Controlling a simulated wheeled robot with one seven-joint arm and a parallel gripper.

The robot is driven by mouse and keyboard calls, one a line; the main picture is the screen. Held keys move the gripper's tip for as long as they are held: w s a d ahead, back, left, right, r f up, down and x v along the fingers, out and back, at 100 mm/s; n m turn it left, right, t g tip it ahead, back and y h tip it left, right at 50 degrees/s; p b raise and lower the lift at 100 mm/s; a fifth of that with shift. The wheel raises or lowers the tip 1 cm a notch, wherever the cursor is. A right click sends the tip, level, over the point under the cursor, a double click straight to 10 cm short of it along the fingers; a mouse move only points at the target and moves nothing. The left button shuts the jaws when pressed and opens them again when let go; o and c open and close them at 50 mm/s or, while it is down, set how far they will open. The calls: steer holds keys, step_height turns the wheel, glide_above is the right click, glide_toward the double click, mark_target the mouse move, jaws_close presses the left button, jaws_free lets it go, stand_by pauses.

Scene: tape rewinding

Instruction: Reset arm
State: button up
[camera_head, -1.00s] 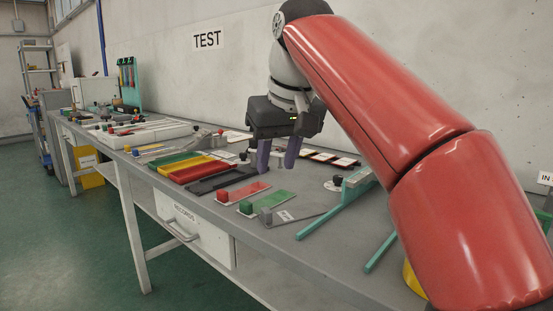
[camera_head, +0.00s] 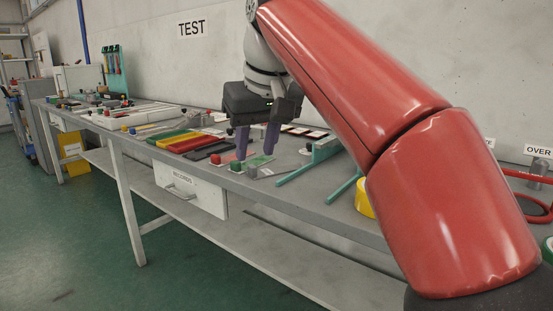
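My gripper (camera_head: 257,142) hangs from my red arm over the workbench (camera_head: 218,188), with its two purple fingers pointing down. The fingers are spread apart with a gap between them, and I see nothing held in it. I cannot tell whether the fingertips touch anything.
Red, yellow and black trays (camera_head: 201,143) lie left of my gripper. A teal-legged stand (camera_head: 322,151) and a yellow round thing (camera_head: 364,198) are to the right. A drawer (camera_head: 190,189) is under the bench front. Green floor (camera_head: 75,240) is open at left.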

steer(key=s+d+f+m, duration=0.2)
steer(key=s+d+f, duration=0.4)
steer(key=f, duration=0.3)
steer(key=s+d+f+m+t+h, duration=0.1)
steer(key=s+d+f+m, duration=0.1)
steer(key=s+d+f, duration=0.4)
steer(key=s+d+f+m+h, duration=0.1)
steer(key=s+d+f, duration=0.4)
steer(key=f, duration=0.8)
steer(key=shift+s+d+f+m+t, duration=0.3)
steer(key=shift+s+d+f+m, duration=0.1)
steer(key=shift+d, duration=0.45)
